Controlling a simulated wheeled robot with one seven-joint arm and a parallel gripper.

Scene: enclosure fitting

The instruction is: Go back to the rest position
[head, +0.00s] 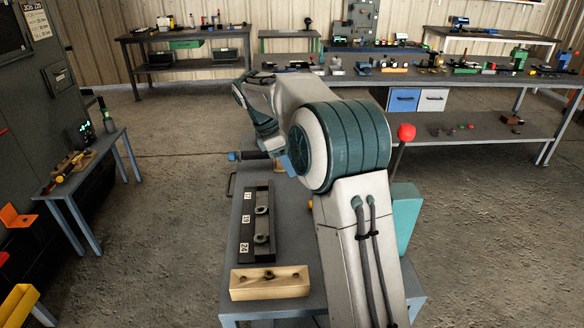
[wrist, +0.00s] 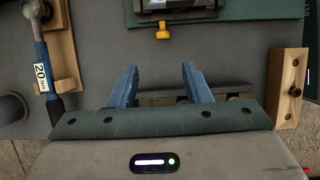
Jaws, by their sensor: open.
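My gripper (wrist: 160,78) is open in the wrist view, with two blue fingers apart and nothing between them. It hangs above the grey bench (wrist: 100,38). In the head view my arm hides most of the gripper; a blue part of it (head: 287,166) shows below the forearm. A dark rack with numbered labels (head: 244,247) lies on the bench, and part of it (wrist: 235,92) shows behind the fingers. Contact cannot be judged.
A wooden block (head: 270,282) sits at the bench's near end, also in the wrist view (wrist: 288,88). A blue-handled tool marked 20 (wrist: 42,70) rests on a wooden holder (wrist: 62,45). A yellow knob (wrist: 163,31) is nearby. A side table (head: 90,160) stands left; floor between is clear.

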